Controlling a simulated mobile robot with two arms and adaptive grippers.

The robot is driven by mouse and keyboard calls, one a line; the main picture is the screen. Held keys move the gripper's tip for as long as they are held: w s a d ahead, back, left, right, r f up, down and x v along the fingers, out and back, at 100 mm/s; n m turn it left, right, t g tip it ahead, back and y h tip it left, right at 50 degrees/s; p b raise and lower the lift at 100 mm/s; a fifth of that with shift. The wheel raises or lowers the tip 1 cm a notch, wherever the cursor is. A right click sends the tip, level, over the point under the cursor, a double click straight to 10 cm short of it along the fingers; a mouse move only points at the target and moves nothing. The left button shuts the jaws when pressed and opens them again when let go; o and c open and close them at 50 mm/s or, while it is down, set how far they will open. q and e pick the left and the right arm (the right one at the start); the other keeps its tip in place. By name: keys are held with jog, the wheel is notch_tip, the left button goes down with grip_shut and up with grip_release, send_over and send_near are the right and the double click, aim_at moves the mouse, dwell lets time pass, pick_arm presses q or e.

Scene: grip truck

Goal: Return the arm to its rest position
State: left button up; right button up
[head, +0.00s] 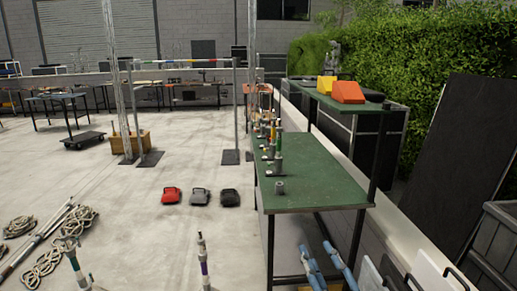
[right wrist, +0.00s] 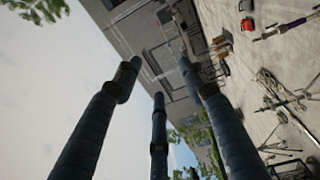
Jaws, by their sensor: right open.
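My right gripper (head: 316,247) shows at the bottom of the head view as blue fingers pointing up, beside the near legs of the green-topped table. In the right wrist view its three dark blue fingers (right wrist: 158,76) are spread apart with nothing between them. The tilted wrist view looks past them at sky, a grey building and the floor. My left gripper does not show in the head view.
The green table (head: 320,185) holds a row of small fittings, with orange and yellow blocks on its shelf. Red (head: 171,195), grey (head: 200,197) and black (head: 230,197) bags lie on the floor. Coiled ropes (head: 42,265) and stands are at left. Dark bins (head: 495,235) stand right.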

jog(key=s+d+f+m+g+h, duration=0.2)
jog(key=s+d+f+m, duration=0.15)
jog(key=f, duration=0.25)
jog(key=s+d+f+m+g+h, duration=0.1)
jog(key=s+d+f+m+g, duration=0.15)
jog(key=f+m, duration=0.3)
jog(key=s+f+m+g, duration=0.5)
jog(key=s+f, duration=0.3)
jog(key=s, duration=0.4)
jog(key=s+f+m+g, duration=0.4)
jog(key=s+f+g, duration=0.3)
jog(key=s, duration=0.6)
notch_tip(320, 180, down, 34)
jog(key=s+b, duration=0.1)
jog(key=b, duration=0.5)
jog(key=s+d+f+b, duration=0.2)
jog(key=s+f, duration=0.6)
jog(key=f, duration=0.2)
jog(key=s+d+f+b, duration=0.2)
jog(key=s+f, duration=0.7)
jog(key=shift+f+g, duration=0.35)
jog(key=shift+g, duration=0.1)
jog(key=shift+s, duration=0.1)
